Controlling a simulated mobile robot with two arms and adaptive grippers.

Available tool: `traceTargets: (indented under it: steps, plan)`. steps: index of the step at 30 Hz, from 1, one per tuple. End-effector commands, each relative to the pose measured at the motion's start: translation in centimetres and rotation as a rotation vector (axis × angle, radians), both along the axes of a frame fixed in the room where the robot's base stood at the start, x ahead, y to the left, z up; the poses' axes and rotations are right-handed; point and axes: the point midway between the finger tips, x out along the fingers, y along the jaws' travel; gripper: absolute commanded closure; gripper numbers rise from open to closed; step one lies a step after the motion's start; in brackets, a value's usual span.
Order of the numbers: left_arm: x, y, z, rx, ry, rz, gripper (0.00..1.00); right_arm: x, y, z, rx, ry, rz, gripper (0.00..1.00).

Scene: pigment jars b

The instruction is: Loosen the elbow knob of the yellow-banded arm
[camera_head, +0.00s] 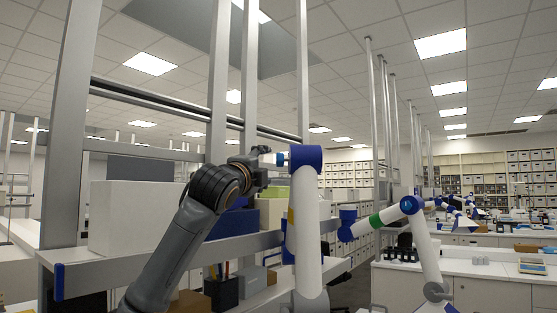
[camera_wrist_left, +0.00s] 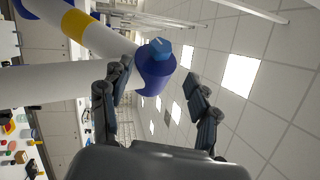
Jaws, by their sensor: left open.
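The yellow-banded arm is a white extraction arm (camera_head: 305,230) with a blue elbow (camera_head: 306,157). Its yellow band (camera_wrist_left: 74,25) shows clearly in the left wrist view and only as a sliver in the head view. The lighter blue elbow knob (camera_head: 282,159) sticks out from the elbow's left side; it also shows in the left wrist view (camera_wrist_left: 160,49). My left gripper (camera_head: 269,158) is open and empty, level with the knob and just to its left. In the left wrist view the knob lies ahead, between the two fingertips (camera_wrist_left: 158,72); contact cannot be told. My right gripper is out of view.
A shelf (camera_head: 150,262) with grey uprights and a large pale box (camera_head: 130,215) stands at the left. A green-banded arm (camera_head: 375,220) with its own blue elbow is farther right. A white bench (camera_head: 480,285) stands behind it. Open air surrounds the elbow's top.

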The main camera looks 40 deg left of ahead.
Motion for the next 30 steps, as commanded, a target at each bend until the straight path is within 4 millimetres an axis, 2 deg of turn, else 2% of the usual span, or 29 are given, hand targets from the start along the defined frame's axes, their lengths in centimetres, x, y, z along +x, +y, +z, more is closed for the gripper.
traceTargets:
  steps: [1,9,15,21,30]
  plan:
    - [0.9,0.4,0.7,-0.001,0.004,0.002,0.39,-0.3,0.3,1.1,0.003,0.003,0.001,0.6]
    - [6.2,2.5,2.3,-0.001,0.004,0.002,0.39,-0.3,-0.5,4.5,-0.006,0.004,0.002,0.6]
    - [9.1,3.8,3.0,-0.001,0.003,0.002,0.39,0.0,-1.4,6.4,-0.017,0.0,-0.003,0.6]
    - [10.4,4.3,3.1,0.001,0.0,0.002,0.39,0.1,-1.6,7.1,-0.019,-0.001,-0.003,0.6]
    - [10.6,4.4,2.9,0.001,0.0,0.002,0.39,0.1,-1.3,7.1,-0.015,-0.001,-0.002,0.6]
